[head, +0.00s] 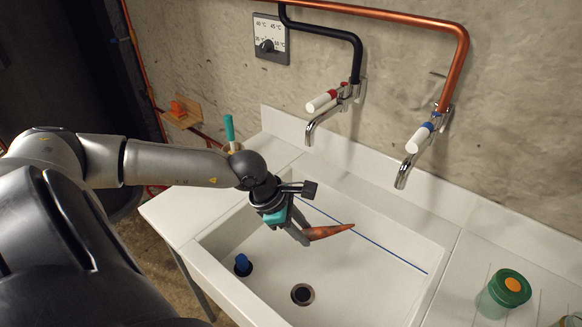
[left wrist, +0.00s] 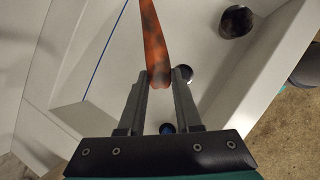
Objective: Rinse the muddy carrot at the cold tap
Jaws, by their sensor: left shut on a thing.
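My left gripper (head: 303,234) is shut on the carrot (head: 328,232) and holds it over the white sink (head: 335,290). The carrot is orange with dark muddy patches, its thin end pointing right in the head view. In the left wrist view the carrot (left wrist: 152,45) sticks out from between the fingertips (left wrist: 163,75). The cold tap (head: 425,140), with a white handle and blue band on a copper pipe, is on the wall to the right of the gripper. Its spout is apart from the carrot. No water shows at it. My right gripper is not in view.
A red-banded tap (head: 325,101) on a black pipe is left of the cold tap. A temperature dial (head: 270,40) is on the wall. The sink has a drain (head: 302,294), a blue plug (head: 243,264) and a blue line (head: 365,237).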

